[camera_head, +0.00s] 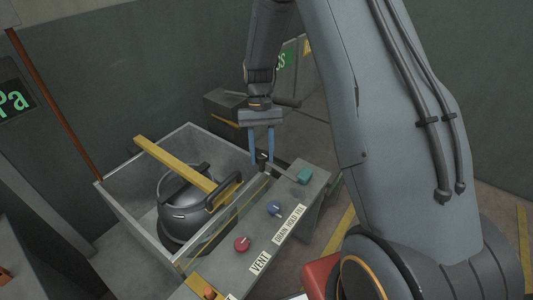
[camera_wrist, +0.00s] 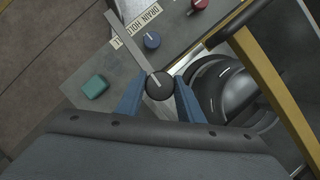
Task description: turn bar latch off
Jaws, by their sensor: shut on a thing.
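My gripper (camera_head: 261,150) points down at the far end of the grey control panel, beside the glass-walled box. In the wrist view my gripper (camera_wrist: 160,88) has its two blue fingers on either side of a black round knob (camera_wrist: 159,84) with a pale pointer line, and is shut on it. A flat grey bar (camera_wrist: 128,42) runs from this knob up and left across the panel; the knob and bar look like the bar latch. In the head view the knob is mostly hidden between the fingertips.
The panel (camera_head: 318,182) carries a teal button (camera_head: 304,175), a blue knob (camera_head: 273,208) and a red knob (camera_head: 242,244). A dark round vessel (camera_head: 185,210) stands in the glass box (camera_head: 120,195), under a yellow bar (camera_head: 175,160). A dark cabinet (camera_head: 222,108) stands behind.

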